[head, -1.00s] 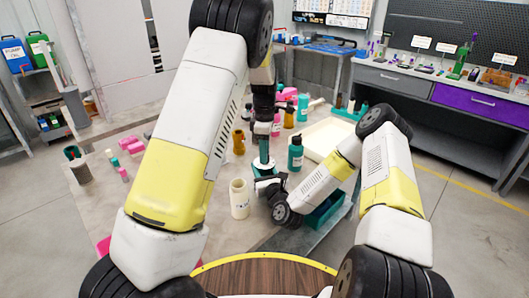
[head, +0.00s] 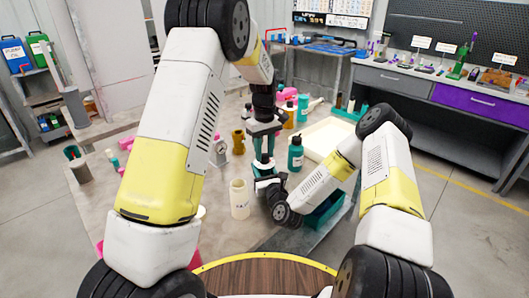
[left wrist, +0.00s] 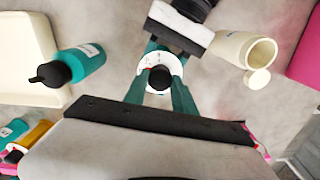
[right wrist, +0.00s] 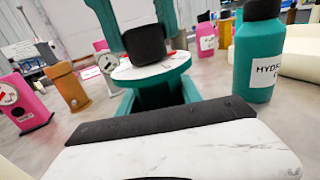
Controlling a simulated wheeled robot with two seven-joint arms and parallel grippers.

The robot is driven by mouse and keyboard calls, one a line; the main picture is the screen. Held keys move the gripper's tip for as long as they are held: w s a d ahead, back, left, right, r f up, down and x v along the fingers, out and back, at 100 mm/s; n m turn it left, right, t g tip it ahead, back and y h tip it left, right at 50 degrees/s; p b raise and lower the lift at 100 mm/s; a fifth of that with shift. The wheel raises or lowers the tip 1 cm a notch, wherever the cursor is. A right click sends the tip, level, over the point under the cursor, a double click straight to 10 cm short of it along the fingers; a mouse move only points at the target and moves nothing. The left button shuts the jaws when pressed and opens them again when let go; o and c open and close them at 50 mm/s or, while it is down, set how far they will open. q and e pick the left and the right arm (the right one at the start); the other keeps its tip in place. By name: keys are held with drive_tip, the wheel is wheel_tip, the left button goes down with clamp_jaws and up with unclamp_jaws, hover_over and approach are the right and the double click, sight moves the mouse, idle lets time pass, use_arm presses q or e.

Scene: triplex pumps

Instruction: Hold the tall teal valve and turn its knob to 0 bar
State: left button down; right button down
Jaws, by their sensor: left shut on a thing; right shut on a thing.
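The tall teal valve (right wrist: 157,98) stands upright in the right wrist view. It has a white dial (right wrist: 150,69) with red marks and a black knob (right wrist: 143,43) on top. My left gripper (head: 264,140) comes down from above; its teal fingers are shut on the knob, seen from above in the left wrist view (left wrist: 160,78). My right gripper (head: 268,184) is shut on the valve's body below the dial. The fingers hide much of the body. I cannot read the dial's value or pointer.
A cream cylinder (head: 239,199) stands close to the left of the valve, and a teal bottle (head: 296,154) to its right. A cream tray (head: 327,138) lies behind the right arm. A small gauge block (head: 219,152) and an orange part (head: 238,142) stand further left.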

sight(264, 155)
use_arm(q)
drive_tip(key=m, duration=0.6)
drive_tip(key=shift+m, duration=0.3)
drive_tip(key=m, duration=0.6)
drive_tip(key=shift+m, duration=0.3)
drive_tip(key=c, duration=1)
unclamp_jaws()
wheel_tip(264, 155, up, 12)
drive_tip(key=shift+r, duration=0.1)
